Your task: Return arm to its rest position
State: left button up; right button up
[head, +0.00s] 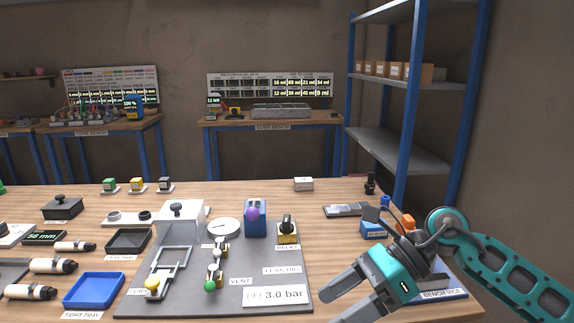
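My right arm, teal and grey, comes in from the right edge of the head view. Its gripper (337,307) hangs over the front right of the wooden workbench (345,250), beside the right edge of a dark grey mat (255,275). The two grey fingers point to the lower left and stand apart with nothing visible between them. The gripper and arm partly cover the bench vice area (442,294) and the blue box next to it. My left gripper and arm are out of view.
The mat carries a white box (181,220), a gauge (224,227), a blue-purple unit (255,218), valves and a 3.0 bar display (277,296). A blue tray (94,290) lies to its left. A blue-framed shelf (400,150) stands behind on the right.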

jog(key=s+a+r+m+t+y, duration=0.1)
jog(key=s+a+m+y, duration=0.1)
jog(key=a+m+y, duration=0.35)
jog(key=w+d+f+m+t+h, duration=0.1)
jog(key=d+f+m+t+h, duration=0.35)
jog(key=m+t, duration=0.8)
jog(key=w+d+f+m+t+h, duration=0.1)
jog(key=d+f+m+t+h, duration=0.4)
jog(key=m, duration=1.5)
jog(key=s+d+f+m+g+h, duration=0.2)
jog(key=s+f+m, duration=0.4)
jog(key=f, duration=0.2)
jog(key=s+d+f+m+g+h+p, duration=0.1)
jog(key=s+d+f+m+g+h, duration=0.2)
jog(key=s+f+m, duration=0.3)
notch_tip(320, 180, down, 4)
jog(key=shift+s+d+r, duration=0.2)
jog(key=shift+s+d, duration=0.15)
